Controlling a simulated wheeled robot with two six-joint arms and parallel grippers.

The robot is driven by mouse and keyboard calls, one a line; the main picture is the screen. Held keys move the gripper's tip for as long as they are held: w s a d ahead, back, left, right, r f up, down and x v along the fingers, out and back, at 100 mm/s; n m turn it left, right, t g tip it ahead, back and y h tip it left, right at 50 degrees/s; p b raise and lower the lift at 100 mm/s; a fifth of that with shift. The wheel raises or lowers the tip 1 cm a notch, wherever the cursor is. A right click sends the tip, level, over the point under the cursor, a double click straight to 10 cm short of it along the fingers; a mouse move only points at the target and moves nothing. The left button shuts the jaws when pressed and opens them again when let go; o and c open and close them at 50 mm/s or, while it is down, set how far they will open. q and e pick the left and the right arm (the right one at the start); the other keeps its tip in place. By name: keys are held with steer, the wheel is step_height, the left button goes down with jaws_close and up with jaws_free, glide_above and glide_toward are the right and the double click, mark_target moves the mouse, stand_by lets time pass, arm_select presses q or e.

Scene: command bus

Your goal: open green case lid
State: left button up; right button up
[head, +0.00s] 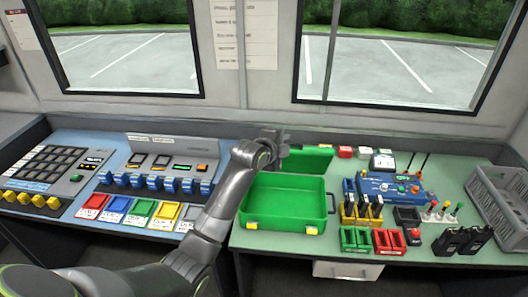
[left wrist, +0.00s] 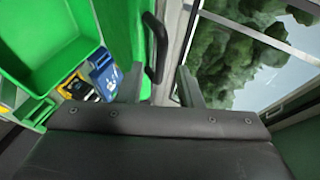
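The green case (head: 283,229) stands on the green counter, and its hollow inside shows empty. Its green lid (head: 308,160) is raised at the back of the case, tilted up. My left gripper (head: 275,139) is above the lid's upper left part. In the left wrist view, my left gripper (left wrist: 159,87) has its fingers apart with nothing held between them. The green case also shows there at the left (left wrist: 45,50), with a dark handle (left wrist: 156,48) beyond the fingers. Whether a finger touches the lid is unclear. My right gripper is not in view.
Right of the case are a blue device (head: 395,190), green and red holders (head: 355,239), black radios (head: 462,240) and a grey crate (head: 497,200). Left is a console with blue switches (head: 155,182). Windows rise close behind the counter.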

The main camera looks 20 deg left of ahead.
arm_select(q)
steer(key=b+v, duration=0.2)
steer(key=v, duration=1.3)
steer(key=shift+s+b, duration=0.35)
